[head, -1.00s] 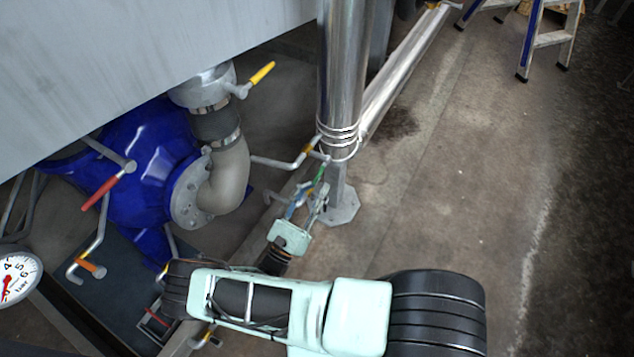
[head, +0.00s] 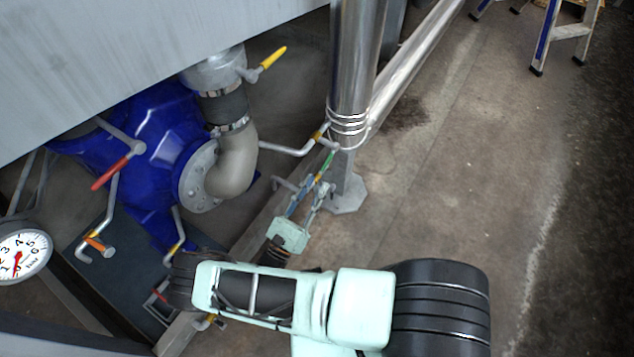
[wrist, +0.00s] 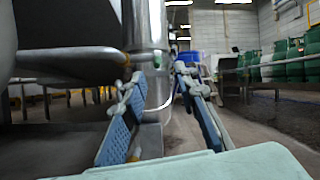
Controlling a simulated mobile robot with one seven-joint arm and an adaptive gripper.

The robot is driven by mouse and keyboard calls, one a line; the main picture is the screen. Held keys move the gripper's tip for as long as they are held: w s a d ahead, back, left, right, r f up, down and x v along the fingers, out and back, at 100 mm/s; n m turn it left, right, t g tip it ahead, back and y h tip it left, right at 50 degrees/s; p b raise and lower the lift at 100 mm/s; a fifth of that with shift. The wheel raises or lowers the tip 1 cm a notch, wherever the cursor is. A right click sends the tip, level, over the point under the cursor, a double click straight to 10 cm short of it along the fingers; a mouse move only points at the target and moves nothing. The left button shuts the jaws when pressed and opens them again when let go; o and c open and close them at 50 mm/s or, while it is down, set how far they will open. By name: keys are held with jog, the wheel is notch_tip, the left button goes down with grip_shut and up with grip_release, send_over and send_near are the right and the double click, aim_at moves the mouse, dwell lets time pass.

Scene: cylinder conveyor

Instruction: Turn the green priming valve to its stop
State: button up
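The green valve handle (head: 327,164) is a short lever beside the foot of the shiny vertical pipe, seen in the head view. My gripper (head: 313,184) is just below it in that view, its fingers pointing up toward it. In the wrist view my gripper (wrist: 158,86) has its two blue-padded fingers well apart, with the pipe's lower part seen between them and nothing clearly held. A small green spot (wrist: 157,63) shows there between the fingertips, probably the handle. I cannot tell whether a finger touches the handle.
The steel pipe (head: 354,65) stands close to my gripper. A blue pump (head: 150,130) with red (head: 110,174), orange (head: 97,243) and yellow (head: 273,58) handles is left. A gauge (head: 22,257) is lower left. Floor on the right is clear up to a ladder (head: 548,40).

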jog(key=v, duration=1)
jog(key=shift+s, duration=0.2)
jog(key=shift+a+f, duration=0.1)
jog(key=shift+a, duration=0.05)
